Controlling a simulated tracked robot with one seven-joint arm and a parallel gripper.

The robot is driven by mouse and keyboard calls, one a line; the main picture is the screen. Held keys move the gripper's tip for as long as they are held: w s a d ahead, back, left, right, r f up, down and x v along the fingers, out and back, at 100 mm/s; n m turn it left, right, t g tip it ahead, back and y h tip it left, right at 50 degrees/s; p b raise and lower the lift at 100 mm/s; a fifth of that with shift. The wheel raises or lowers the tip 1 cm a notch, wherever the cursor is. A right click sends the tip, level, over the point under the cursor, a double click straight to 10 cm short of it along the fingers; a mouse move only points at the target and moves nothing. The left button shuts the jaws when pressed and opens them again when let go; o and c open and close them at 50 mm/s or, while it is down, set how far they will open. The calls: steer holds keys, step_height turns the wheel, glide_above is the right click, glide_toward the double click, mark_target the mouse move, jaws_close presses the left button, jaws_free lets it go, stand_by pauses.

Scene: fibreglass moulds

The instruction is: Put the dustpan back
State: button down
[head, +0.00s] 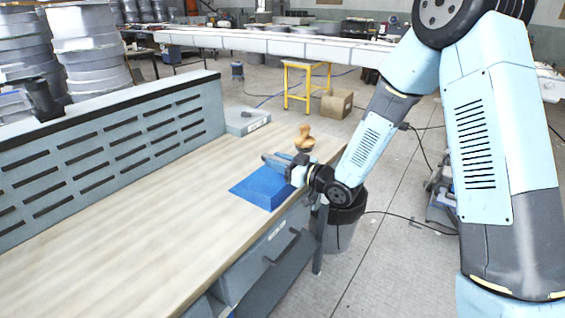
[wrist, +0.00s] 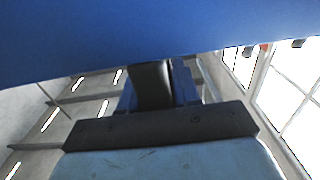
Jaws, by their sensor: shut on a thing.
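The blue dustpan (head: 263,188) is at the right front edge of the wooden bench in the head view, its flat pan toward the front left. My gripper (head: 284,165) is shut on it, at the pan's back right side. The grasped part is mostly hidden by my gripper. I cannot tell whether the pan touches the bench top. In the wrist view the dustpan (wrist: 130,35) is a broad blue surface across the top, with a dark finger (wrist: 152,85) against it.
The bench top (head: 130,225) is bare to the left, with a slotted grey back panel (head: 110,145) behind. A grey box (head: 247,121) and a wooden-knobbed brush-like thing (head: 304,135) stand at its far end. A dark bin (head: 340,232) stands on the floor beside the bench.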

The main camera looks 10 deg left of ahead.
steer(key=c, duration=0.8)
jaws_free()
